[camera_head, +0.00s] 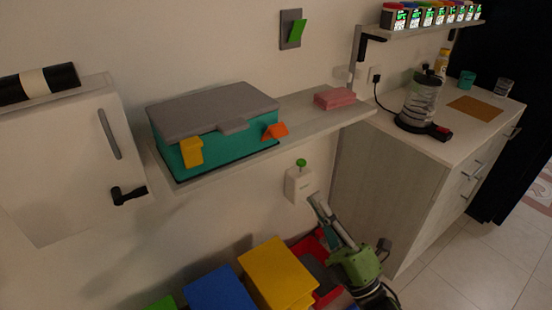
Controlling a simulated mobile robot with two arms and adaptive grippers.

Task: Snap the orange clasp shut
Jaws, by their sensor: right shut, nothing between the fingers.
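The orange clasp (275,130) is on the right part of the front of a teal box (230,143) with a grey lid (205,108). It looks tilted outward from the box front, below the lid edge. A yellow clasp (191,152) on the left part of the front hangs down from near the lid edge. The lid lies down on the box. My right gripper (314,198) is shut and empty, below and to the right of the orange clasp, apart from it. My left gripper is not in view.
The box stands on a wall shelf (310,107) with a pink block (334,98). A white wall box with a green knob (300,182) is close to my right gripper. Blue (218,290) and yellow (276,272) bins lie below. A counter (440,140) stands right.

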